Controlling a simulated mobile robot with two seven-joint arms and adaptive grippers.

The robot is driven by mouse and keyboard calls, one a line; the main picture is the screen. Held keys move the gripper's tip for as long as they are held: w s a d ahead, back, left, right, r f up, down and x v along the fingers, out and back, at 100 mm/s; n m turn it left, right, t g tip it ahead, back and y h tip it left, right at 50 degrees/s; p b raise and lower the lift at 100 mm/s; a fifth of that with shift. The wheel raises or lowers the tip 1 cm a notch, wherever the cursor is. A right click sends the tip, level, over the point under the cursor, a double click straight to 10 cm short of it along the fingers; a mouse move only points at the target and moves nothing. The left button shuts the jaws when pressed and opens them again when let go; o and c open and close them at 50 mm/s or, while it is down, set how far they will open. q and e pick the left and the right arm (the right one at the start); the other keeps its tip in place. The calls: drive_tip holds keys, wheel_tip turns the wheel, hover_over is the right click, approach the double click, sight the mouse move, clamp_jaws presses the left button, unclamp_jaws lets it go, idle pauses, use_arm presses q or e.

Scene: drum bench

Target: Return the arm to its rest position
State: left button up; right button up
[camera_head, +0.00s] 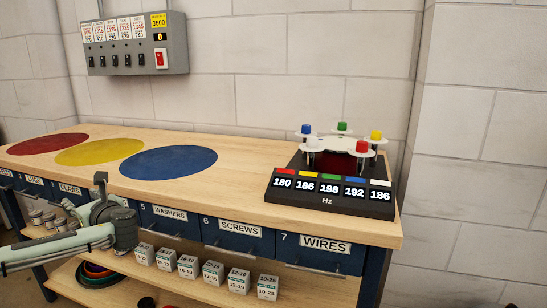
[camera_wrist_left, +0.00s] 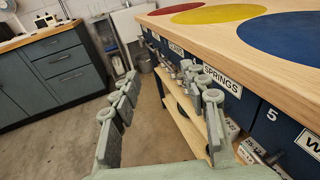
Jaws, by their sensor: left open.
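My left arm (camera_head: 55,249) comes in from the left in the head view, grey-green, in front of the workbench. My left gripper (camera_head: 108,208) is at its end, beside the bench's front edge and drawers. In the left wrist view the left gripper (camera_wrist_left: 163,78) is open, its two fingers wide apart with nothing between them. The gap looks out over floor, and the right finger overlaps the bench's drawer fronts and lower shelf in the picture. I cannot tell whether it touches them. My right arm and gripper are not in view.
The bench top (camera_head: 240,195) has red, yellow and blue discs. A drum device (camera_head: 330,190) with colored knobs stands on the right. A switch box (camera_head: 130,45) hangs on the wall. Small boxes (camera_head: 213,272) sit on the lower shelf. A dark cabinet (camera_wrist_left: 60,75) stands across open floor.

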use_arm(q)
drive_tip(key=s+a+f+n+g+h, duration=0.15)
drive_tip(key=s+f+n, duration=0.3)
drive_tip(key=f, duration=0.85)
drive_tip(key=s+a+f+n+g+h, duration=0.1)
drive_tip(key=s+a+f+n+h, duration=0.4)
drive_tip(key=f, duration=0.8)
drive_tip(key=s+a+f+n+g, duration=0.1)
drive_tip(key=s+a+f+n, duration=0.35)
drive_tip(key=s, duration=0.65)
drive_tip(key=s+a+f+n+g, duration=0.2)
drive_tip(key=s+a+f+n, duration=0.3)
drive_tip(key=s, duration=0.5)
drive_tip(key=s+d+f+n+g+h, duration=0.1)
drive_tip(key=s+d+f, duration=0.2)
drive_tip(key=d+f, duration=0.4)
drive_tip(key=s+d+f+h, duration=0.1)
drive_tip(key=s+d+f, duration=0.2)
drive_tip(key=d+f, duration=0.35)
drive_tip(key=s+d+f+n+h, duration=0.1)
drive_tip(key=d+f+h, duration=0.1)
drive_tip(key=d, duration=0.9)
drive_tip(key=s+d+f+n+h, duration=0.1)
drive_tip(key=d+f, duration=0.3)
drive_tip(key=d, duration=0.7)
drive_tip(key=shift+s+d+n+g+h, duration=0.35)
drive_tip(key=shift+s+n+g+h, duration=0.1)
drive_tip(key=shift+h, duration=0.1)
drive_tip(key=shift+f, duration=0.1)
drive_tip(key=shift+c, duration=0.2)
